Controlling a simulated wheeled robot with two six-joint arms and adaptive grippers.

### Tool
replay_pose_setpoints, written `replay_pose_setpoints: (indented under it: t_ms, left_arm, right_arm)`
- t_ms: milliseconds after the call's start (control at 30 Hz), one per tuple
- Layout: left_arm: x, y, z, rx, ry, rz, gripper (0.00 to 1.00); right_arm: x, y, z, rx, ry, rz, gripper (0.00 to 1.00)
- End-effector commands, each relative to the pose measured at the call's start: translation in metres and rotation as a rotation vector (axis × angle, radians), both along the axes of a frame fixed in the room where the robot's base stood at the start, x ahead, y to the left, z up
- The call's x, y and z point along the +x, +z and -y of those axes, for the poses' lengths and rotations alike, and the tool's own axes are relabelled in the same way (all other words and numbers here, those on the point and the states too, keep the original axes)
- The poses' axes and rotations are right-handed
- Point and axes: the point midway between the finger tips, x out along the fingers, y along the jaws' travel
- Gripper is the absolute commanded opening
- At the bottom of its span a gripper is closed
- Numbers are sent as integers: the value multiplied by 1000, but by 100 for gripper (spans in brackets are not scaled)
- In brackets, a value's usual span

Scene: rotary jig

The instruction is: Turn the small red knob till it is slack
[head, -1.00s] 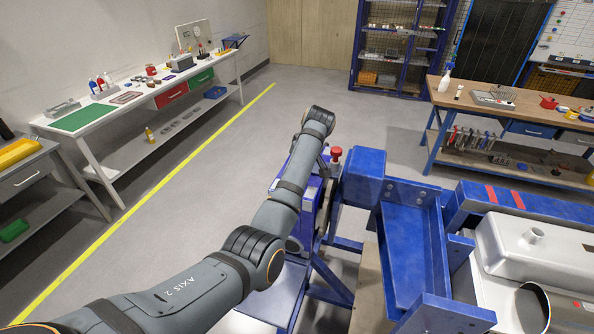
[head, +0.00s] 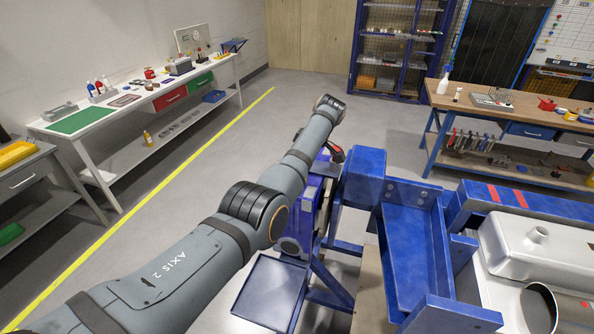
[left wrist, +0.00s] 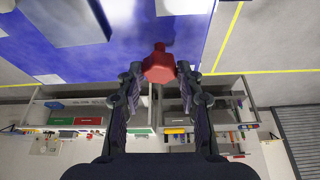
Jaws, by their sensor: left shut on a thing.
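The small red knob (left wrist: 158,66) shows in the left wrist view, at the blue face of the jig (left wrist: 110,50). My left gripper (left wrist: 159,72) has one finger on each side of the knob and is shut on it. In the head view my left arm reaches over to the blue rotary jig (head: 362,175), and the dark gripper (head: 336,153) is at its top left. The knob is mostly hidden there by the gripper and arm. Whether the knob is tight or slack cannot be told. My right gripper is not in view.
A blue channel frame (head: 410,235) and a silver tank (head: 535,250) stand right of the jig. A wooden workbench (head: 510,108) is at the back right. A white bench (head: 110,112) stands left beyond the yellow floor line. Floor left of the jig is clear.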

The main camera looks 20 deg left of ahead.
Motion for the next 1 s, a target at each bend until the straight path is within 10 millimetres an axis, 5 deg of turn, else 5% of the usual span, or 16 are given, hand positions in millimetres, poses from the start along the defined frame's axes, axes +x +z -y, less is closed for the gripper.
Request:
replay_pose_setpoints:
  t_ms: [400, 433, 567, 867, 1000]
  left_arm:
    - [1, 1, 0, -1, 3, 2, 5]
    - [1, 1, 0, -1, 3, 2, 41]
    - [0, 1, 0, -1, 4, 1, 58]
    - [0, 1, 1, -1, 3, 1, 60]
    - [1, 16, 7, -1, 1, 5, 60]
  right_arm:
    - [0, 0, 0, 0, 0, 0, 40]
    - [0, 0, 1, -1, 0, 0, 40]
    - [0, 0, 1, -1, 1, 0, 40]
    - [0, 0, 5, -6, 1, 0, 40]
    - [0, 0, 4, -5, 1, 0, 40]
